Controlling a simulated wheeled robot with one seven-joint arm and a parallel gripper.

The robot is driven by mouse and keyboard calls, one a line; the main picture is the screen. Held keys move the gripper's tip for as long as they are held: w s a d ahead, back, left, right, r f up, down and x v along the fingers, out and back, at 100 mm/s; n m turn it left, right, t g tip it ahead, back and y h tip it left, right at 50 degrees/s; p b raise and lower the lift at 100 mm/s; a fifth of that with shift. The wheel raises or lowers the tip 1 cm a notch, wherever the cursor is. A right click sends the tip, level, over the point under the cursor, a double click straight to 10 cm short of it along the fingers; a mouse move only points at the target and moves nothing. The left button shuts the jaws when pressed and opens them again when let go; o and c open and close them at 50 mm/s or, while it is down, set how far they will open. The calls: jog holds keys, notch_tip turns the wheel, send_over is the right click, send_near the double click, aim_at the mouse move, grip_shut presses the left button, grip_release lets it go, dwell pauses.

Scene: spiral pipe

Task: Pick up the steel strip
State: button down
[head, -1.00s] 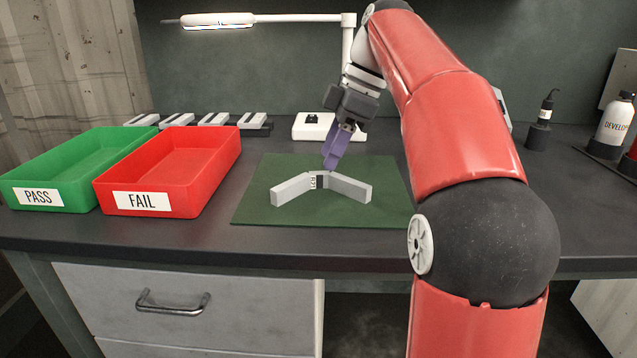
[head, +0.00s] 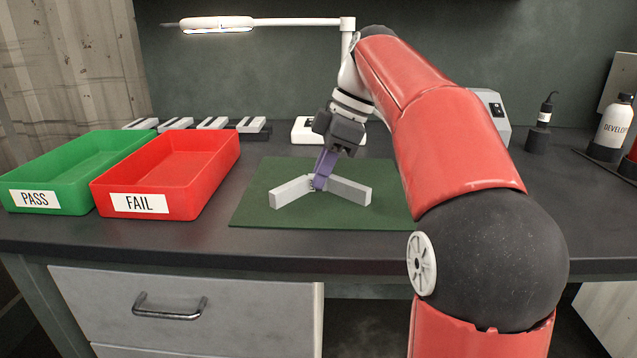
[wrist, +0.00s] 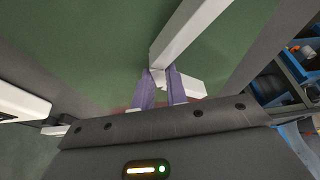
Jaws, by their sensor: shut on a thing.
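The steel strip appears as a pale grey bar bent into a wide V, lying on a green mat (head: 265,212). Its right arm (head: 350,191) and left arm (head: 290,190) show on either side of my gripper. My gripper (head: 319,182) has purple fingers and reaches down onto the bend of the V. In the wrist view, the fingers (wrist: 160,76) are on either side of the bend, shut on the strip. One arm of the strip (wrist: 190,30) runs up and to the right. The small marking at the bend is mostly hidden by the fingers.
A red FAIL tray (head: 165,190) and a green PASS tray (head: 75,170) stand left of the mat, both empty. Several grey bars (head: 212,123) lie behind them. A white device (head: 302,130) stands behind the mat. Bottles (head: 611,125) stand at the right.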

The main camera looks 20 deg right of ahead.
dwell(0.3)
notch_tip(320, 180, up, 8)
jog(key=p, duration=0.2)
jog(key=shift+w+r+p, duration=0.1)
jog(key=shift+r+p, duration=0.05)
jog(key=shift+p, duration=0.2)
jog(key=shift+r, duration=0.9)
